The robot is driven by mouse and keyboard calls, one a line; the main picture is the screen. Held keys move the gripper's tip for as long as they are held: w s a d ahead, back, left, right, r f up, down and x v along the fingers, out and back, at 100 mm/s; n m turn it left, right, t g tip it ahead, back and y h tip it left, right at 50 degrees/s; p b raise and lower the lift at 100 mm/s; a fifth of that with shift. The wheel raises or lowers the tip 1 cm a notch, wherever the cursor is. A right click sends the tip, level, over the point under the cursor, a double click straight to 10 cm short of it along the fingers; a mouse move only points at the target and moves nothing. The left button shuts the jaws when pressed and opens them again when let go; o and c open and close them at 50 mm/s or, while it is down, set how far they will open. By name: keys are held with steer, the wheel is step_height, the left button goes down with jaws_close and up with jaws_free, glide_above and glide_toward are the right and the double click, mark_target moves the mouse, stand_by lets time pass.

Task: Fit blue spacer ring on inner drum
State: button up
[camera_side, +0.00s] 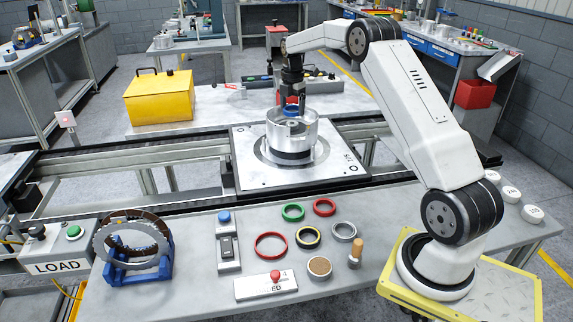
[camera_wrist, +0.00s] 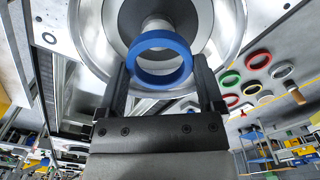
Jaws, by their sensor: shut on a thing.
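The blue spacer ring (camera_wrist: 160,78) is held between the fingertips of my gripper (camera_wrist: 162,68) in the wrist view. In the side view my gripper (camera_side: 292,98) points down over the drum, and a bit of blue ring (camera_side: 291,111) shows below it. The silver outer drum (camera_side: 277,131) stands on a square pallet plate (camera_side: 250,173). The wrist view shows the drum's bright wall (camera_wrist: 233,50) around the ring, with a grey central post (camera_wrist: 157,27) beyond the ring. The ring appears above the inner drum; whether it touches cannot be told.
On the front bench lie a green ring (camera_side: 293,212), red rings (camera_side: 270,246), a black-yellow ring (camera_side: 307,237), a grey ring (camera_side: 343,232) and a wooden-handled tool (camera_side: 357,252). A blue stand (camera_side: 138,270) holds toothed discs at the left. A yellow box (camera_side: 159,97) stands behind.

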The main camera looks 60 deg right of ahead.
mark_target(292, 123)
steer(key=shift+w+f, duration=0.1)
steer(key=shift+f, duration=1.55)
steer(key=shift+f, duration=0.6)
steer(key=o, duration=0.9)
steer(key=shift+o, duration=0.2)
steer(key=shift+r, duration=0.2)
step_height(292, 123, up, 13)
